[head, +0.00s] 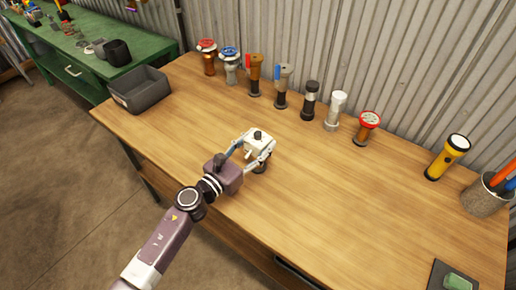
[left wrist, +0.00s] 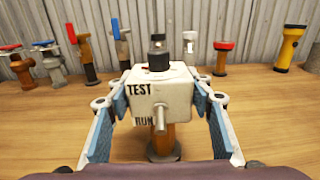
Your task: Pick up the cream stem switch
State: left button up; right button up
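The cream stem switch (head: 257,146) stands upright near the middle of the bench. In the left wrist view its cream box (left wrist: 160,98) carries the words TEST and RUN, a black knob on top and a small lever in front. Below is a copper-brown stem (left wrist: 164,140) with its foot on the bench. My left gripper (head: 254,147) has one finger on each side of the box. My right gripper is in neither view.
Several other stem fittings stand along the back, including a red-topped one (head: 368,123) and a white-topped one (head: 336,106). A yellow flashlight (head: 449,157) and a holder (head: 484,198) are at right. A grey bin (head: 140,94) is at back left. Bench around the switch is clear.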

pick_arm(q)
jog(key=c, duration=0.7)
jog(key=shift+r, duration=0.1)
jog(key=shift+c, duration=0.7)
jog(key=shift+r, duration=0.1)
